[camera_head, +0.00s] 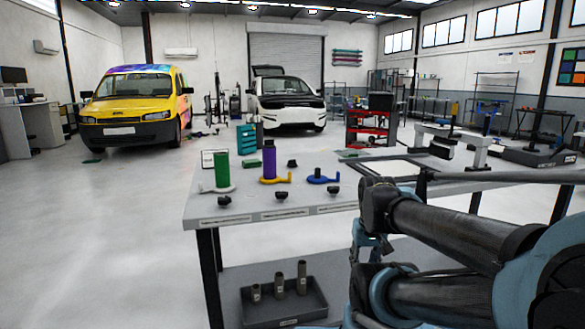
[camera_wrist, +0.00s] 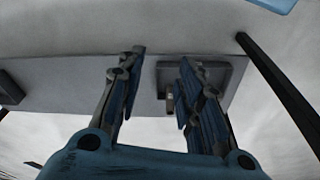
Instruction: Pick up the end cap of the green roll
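The green roll (camera_head: 222,170) stands upright on a white base at the left end of the workbench (camera_head: 250,208). A black knob-like cap (camera_head: 224,201) lies in front of it near the bench edge. Similar black caps lie in front of the purple roll (camera_head: 281,195) and the blue holder (camera_head: 334,191). None of these shows in the wrist view. My gripper (camera_wrist: 160,68) is open with nothing between its fingers. In the head view my arm reaches in from the right, and its end is low in front of the bench, right of the caps.
The purple roll (camera_head: 269,161) stands on a yellow holder, beside a blue holder (camera_head: 321,178) with no tall roll. A dark tray (camera_head: 257,312) with several grey tubes lies on the shelf below; part of it shows in the wrist view (camera_wrist: 222,72). Floor left of the bench is clear.

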